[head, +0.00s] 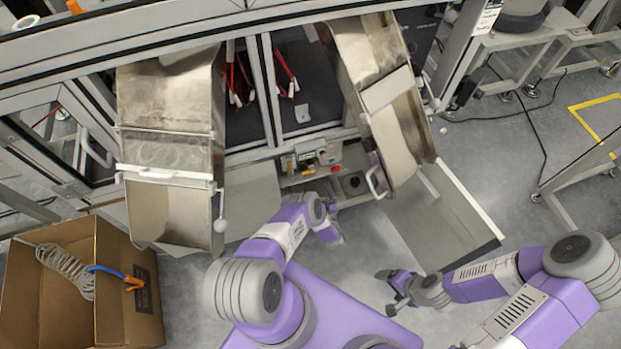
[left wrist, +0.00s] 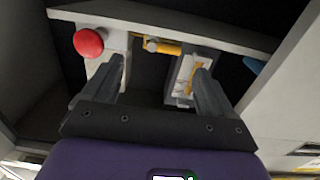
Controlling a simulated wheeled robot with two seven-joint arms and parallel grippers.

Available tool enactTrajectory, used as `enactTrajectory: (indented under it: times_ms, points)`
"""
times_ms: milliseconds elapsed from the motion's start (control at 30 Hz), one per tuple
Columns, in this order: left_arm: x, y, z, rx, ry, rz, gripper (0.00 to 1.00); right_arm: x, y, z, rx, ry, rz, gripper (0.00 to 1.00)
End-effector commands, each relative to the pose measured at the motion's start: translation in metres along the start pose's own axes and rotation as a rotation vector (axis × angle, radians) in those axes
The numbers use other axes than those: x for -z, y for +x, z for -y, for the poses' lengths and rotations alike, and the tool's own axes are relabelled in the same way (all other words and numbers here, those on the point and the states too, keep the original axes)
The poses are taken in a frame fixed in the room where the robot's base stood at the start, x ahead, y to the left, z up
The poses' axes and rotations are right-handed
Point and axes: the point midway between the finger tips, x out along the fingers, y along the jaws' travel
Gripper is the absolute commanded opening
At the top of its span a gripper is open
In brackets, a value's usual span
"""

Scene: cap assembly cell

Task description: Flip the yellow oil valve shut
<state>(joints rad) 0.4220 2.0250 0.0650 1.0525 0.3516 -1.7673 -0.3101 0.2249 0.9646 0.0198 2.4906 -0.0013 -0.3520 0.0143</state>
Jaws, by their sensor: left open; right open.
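The yellow valve part (left wrist: 168,48) shows in the left wrist view as a short horizontal yellow bar beside a grey round fitting, under a shelf edge. More yellow shows on a pale piece by the right finger. My left gripper (left wrist: 160,63) is open, its two fingers spread below and either side of the bar, with nothing visible between them. My right gripper (head: 388,291) is open and empty, away from the cabinet.
A red knob (left wrist: 88,42) is left of the valve, close to the left finger. Two metal chutes (head: 167,150) flank the opening. A small device (head: 312,153) sits between them. A cardboard box (head: 128,290) with a coiled hose stands at the left. Floor is clear by my right gripper.

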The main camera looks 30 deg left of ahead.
Motion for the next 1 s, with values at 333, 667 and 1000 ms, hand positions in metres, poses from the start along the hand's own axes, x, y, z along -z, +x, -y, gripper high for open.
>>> enactTrajectory:
  times_ms: [333, 667, 1000]
  points:
    - [0.000, 0.040, 0.006, 0.024, 0.003, -0.031, 0.86, 0.001, 0.014, -0.005, 0.000, 0.000, 0.000, 0.85]
    - [0.002, 0.074, 0.006, 0.020, 0.004, -0.028, 0.86, 0.001, 0.024, -0.009, 0.000, 0.000, 0.000, 0.85]
    - [0.003, 0.075, 0.005, 0.019, 0.004, -0.027, 0.76, 0.001, 0.023, -0.009, 0.000, 0.000, 0.000, 0.85]
